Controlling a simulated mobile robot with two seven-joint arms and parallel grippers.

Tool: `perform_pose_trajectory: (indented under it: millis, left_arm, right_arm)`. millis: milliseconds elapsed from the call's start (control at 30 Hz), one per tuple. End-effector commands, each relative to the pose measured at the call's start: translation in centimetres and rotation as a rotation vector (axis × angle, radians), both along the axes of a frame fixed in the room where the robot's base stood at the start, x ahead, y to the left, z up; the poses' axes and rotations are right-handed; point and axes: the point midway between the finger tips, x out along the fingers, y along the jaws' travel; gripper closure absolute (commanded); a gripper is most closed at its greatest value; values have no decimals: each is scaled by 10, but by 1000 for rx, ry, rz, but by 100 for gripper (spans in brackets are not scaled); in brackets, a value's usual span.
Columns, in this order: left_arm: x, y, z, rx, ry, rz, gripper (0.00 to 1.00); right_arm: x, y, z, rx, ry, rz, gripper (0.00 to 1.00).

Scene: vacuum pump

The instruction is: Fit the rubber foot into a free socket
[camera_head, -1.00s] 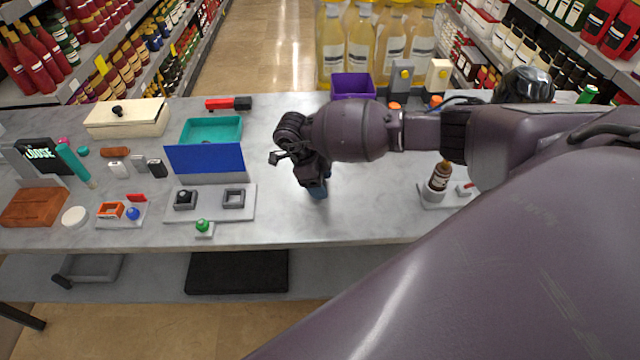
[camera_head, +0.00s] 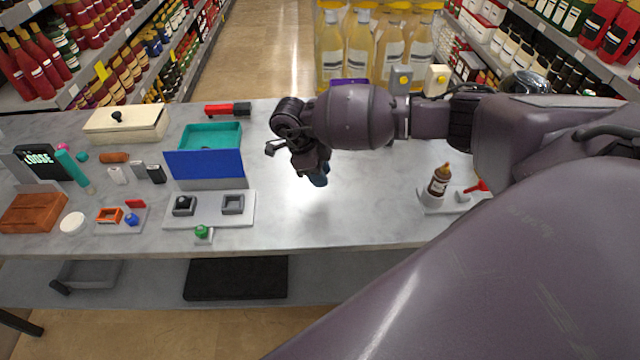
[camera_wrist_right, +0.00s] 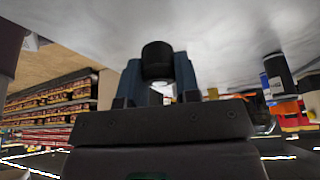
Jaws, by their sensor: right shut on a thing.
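My right gripper (camera_head: 319,178) hangs above the middle of the table, right of the socket board, with its fingers pointing down. In the right wrist view its blue fingers are shut on a black round piece (camera_wrist_right: 157,56), which looks like the rubber foot. In the head view the gripper hides this piece. A pale board (camera_head: 210,219) on the table carries two square sockets. The left socket (camera_head: 183,206) has a dark piece in it. The right socket (camera_head: 233,204) looks empty. My left gripper is not in view.
A blue panel (camera_head: 205,169) stands behind the board, with a teal tray (camera_head: 210,134) beyond it. A green button (camera_head: 201,232) sits in front. A brown bottle (camera_head: 438,181) stands at right. The tabletop between gripper and bottle is clear.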

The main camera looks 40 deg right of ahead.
Motion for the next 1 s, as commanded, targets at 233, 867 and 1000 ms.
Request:
perform_pose_trajectory:
  millis: [233, 867, 1000]
  left_arm:
    - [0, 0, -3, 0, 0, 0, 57]
    - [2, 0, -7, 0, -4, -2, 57]
    - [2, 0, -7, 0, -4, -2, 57]
  right_arm:
    - [1, -1, 67, -1, -5, 2, 96]
    - [0, 0, 150, 0, 0, -1, 96]
    - [0, 0, 151, 0, 0, 18, 96]
